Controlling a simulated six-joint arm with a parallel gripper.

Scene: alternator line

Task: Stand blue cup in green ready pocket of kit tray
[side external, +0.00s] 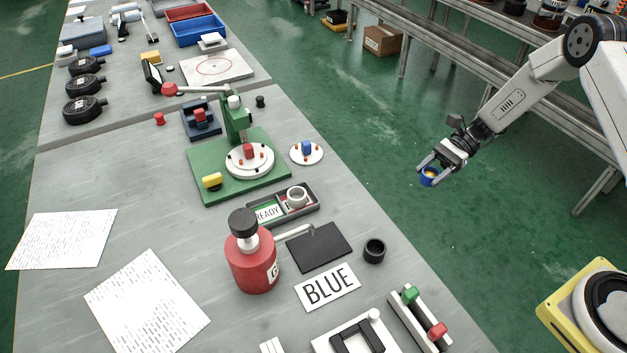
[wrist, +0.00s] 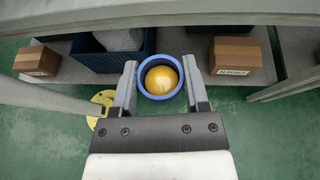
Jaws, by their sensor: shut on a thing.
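My gripper (side external: 434,168) is shut on the blue cup (side external: 428,180) and holds it in the air to the right of the table, above the green floor. In the wrist view the blue cup (wrist: 143,89) sits between the two fingers (wrist: 160,92), with a round yellow-gold thing inside it. The kit tray (side external: 314,209) is a dark tray on the table. Its left pocket holds a green-edged READY label (side external: 268,213). Its right pocket holds a white-grey cup (side external: 297,196). The gripper is well apart from the tray.
A red bottle (side external: 252,268) with a black cap stands in front of the tray, its spout reaching right. A dark pad (side external: 319,247), a BLUE card (side external: 327,288) and a black cup (side external: 374,251) lie nearby. A green press fixture (side external: 205,160) stands behind the tray.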

